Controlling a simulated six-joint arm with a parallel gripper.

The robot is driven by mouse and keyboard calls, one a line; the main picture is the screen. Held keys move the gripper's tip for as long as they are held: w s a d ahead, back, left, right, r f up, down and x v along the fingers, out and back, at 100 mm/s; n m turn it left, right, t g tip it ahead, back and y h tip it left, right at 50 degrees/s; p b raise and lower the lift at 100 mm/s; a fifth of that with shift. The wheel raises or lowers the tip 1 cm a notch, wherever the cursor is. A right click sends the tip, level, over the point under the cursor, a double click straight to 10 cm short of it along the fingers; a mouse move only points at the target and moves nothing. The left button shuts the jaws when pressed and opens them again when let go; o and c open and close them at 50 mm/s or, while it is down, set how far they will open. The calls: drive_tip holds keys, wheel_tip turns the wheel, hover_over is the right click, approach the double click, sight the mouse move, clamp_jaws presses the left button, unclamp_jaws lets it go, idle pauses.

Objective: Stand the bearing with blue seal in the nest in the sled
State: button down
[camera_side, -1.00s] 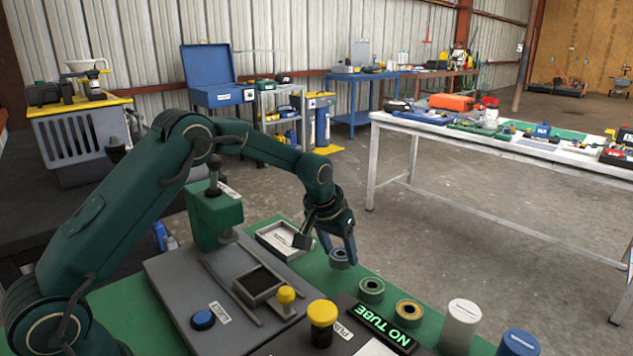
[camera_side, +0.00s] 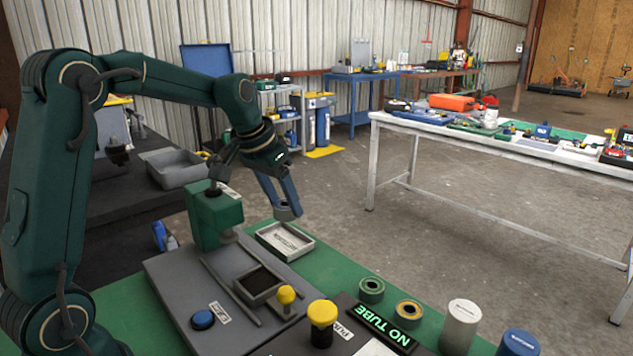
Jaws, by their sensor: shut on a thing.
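My gripper (camera_side: 281,203) is raised above the green mat and shut on a grey ring, the bearing with blue seal (camera_side: 288,212). The fingers hide part of the bearing, and its blue seal is hard to make out. The sled (camera_side: 241,293) is a small grey box with a dark inside, on the grey base plate between two rails. It lies below and to the left of my gripper, and no bearing shows in it. The details of the nest inside are too dark to tell.
A green press (camera_side: 215,218) stands behind the sled. A labelled grey tray (camera_side: 307,252) lies below my gripper. A green-sealed bearing (camera_side: 371,290) and a yellow-sealed bearing (camera_side: 408,312) stand on the mat (camera_side: 334,273). Yellow knobs (camera_side: 322,313) and a "NO TUBE" display (camera_side: 388,328) are in front.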

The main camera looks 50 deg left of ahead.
drive_tip(key=s+d+r+m, duration=0.2)
drive_tip(key=s+d, duration=0.5)
drive_tip(key=s, duration=0.4)
drive_tip(key=s+a+n, duration=0.3)
drive_tip(key=s+a, duration=0.2)
drive_tip(key=a, duration=0.8)
hover_over(263, 280)
drive_tip(key=s, duration=0.2)
drive_tip(key=f, duration=0.7)
drive_tip(key=shift+w+d, duration=0.1)
drive_tip(key=shift+w, duration=0.15)
drive_tip(key=shift+f, duration=2)
drive_tip(key=shift+f, duration=0.1)
drive_tip(key=shift+c, duration=1)
unclamp_jaws()
drive_tip(key=shift+f, duration=0.1)
